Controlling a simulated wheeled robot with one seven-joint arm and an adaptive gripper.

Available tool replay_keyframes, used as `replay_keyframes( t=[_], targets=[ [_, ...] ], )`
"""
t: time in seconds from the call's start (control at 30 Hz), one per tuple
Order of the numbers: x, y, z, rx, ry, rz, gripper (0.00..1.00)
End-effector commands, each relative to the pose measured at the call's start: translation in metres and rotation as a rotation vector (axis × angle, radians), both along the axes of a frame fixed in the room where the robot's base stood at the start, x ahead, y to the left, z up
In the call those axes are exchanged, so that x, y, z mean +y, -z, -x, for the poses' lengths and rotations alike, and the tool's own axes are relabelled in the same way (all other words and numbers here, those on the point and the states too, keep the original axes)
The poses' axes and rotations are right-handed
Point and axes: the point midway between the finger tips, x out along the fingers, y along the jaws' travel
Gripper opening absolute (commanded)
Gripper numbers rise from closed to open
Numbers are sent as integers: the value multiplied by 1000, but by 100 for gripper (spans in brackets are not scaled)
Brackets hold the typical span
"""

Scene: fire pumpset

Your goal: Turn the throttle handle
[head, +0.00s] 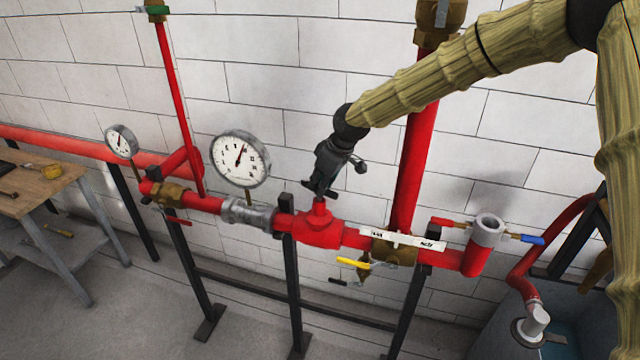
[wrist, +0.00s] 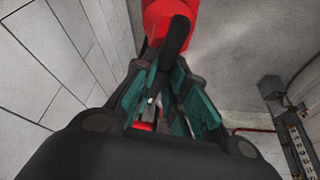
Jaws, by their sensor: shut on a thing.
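My gripper (head: 321,181) points down at the top of the red throttle valve body (head: 319,230) in the middle of the pipe run. In the wrist view my gripper (wrist: 167,85) has its green-padded fingers closed on a black bar, which I take to be the throttle handle (wrist: 177,42). The bar slants up from between the fingers in front of the red valve body (wrist: 164,16). In the head view the handle is mostly hidden by my gripper and blends with its dark fingers.
A large gauge (head: 240,160) and a grey coupling (head: 248,214) sit left of the valve. A vertical red pipe (head: 412,150), white label plate (head: 402,239) and yellow lever (head: 353,262) are to its right. Black stands hold the pipe. A workbench (head: 32,190) is far left.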

Motion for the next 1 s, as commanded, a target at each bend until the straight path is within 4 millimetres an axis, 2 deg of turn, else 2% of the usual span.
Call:
replay_keyframes(
  t=[0.03,0.13,0.17,0.43,0.57,1.0],
  targets=[
    [-1,-1,-1,0,1,0,16],
    [-1,-1,-1,0,1,0,34],
    [-1,-1,0,0,1,0,36],
    [0,-1,0,0,1,0,36],
    [-2,-7,1,-2,2,0,36],
    [-22,-60,13,-3,2,0,36]
  ],
)
